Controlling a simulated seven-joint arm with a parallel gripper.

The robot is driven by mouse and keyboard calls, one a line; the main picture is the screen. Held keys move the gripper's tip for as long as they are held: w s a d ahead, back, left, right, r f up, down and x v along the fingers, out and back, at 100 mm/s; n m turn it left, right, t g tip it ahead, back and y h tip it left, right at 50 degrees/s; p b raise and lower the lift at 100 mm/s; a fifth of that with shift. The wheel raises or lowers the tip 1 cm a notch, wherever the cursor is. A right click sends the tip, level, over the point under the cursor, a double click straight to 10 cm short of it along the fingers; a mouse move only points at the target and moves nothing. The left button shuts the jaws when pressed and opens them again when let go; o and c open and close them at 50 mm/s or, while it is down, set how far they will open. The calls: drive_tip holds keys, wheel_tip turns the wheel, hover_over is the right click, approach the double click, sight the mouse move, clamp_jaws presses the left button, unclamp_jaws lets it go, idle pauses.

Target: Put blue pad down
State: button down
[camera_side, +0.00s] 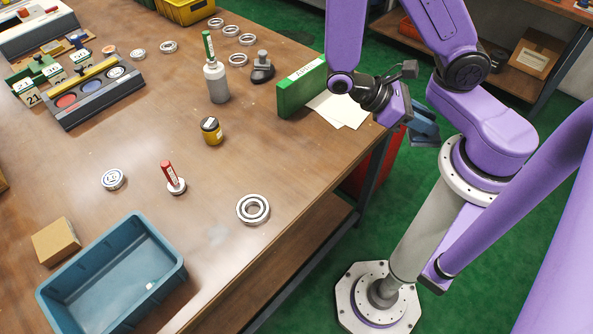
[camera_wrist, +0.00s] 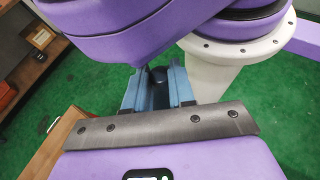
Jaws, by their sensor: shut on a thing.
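My gripper (camera_side: 424,128) is at the right, past the table's edge and above the green floor. Its blue-grey fingers also show in the wrist view (camera_wrist: 157,96). They are shut on a small dark blue thing, which I take to be the blue pad (camera_wrist: 158,75). It is mostly hidden between the fingers, and I cannot make it out in the side view. A dark tray (camera_side: 73,118) at the far left of the table has a red, a blue and a whitish round face in a row.
A green box (camera_side: 301,88) and white papers (camera_side: 341,109) lie near the table edge by my arm. Bearing rings (camera_side: 253,209), a yellow-black jar (camera_side: 211,131), a red-handled stamp (camera_side: 172,178) and a blue bin (camera_side: 160,245) stand on the table. The table's middle has free room.

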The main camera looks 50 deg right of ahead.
drive_tip(key=w+a+f+m+y, duration=0.1)
drive_tip(key=w+a+m+y, duration=0.1)
drive_tip(key=a+m+y, duration=1.25)
drive_tip(key=w+a+f+m+t+y, duration=0.1)
drive_tip(key=w+f+m+t+y, duration=0.15)
drive_tip(key=w+m+t, duration=0.5)
drive_tip(key=w+f+m+t+y, duration=0.2)
drive_tip(key=w+m+t+y, duration=0.15)
drive_tip(key=w, duration=0.65)
drive_tip(key=shift+s+f, duration=0.1)
drive_tip(key=shift+f, duration=3.5)
drive_tip(key=shift+f, duration=0.15)
drive_tip(key=c, duration=1)
unclamp_jaws()
drive_tip(key=shift+o, duration=0.2)
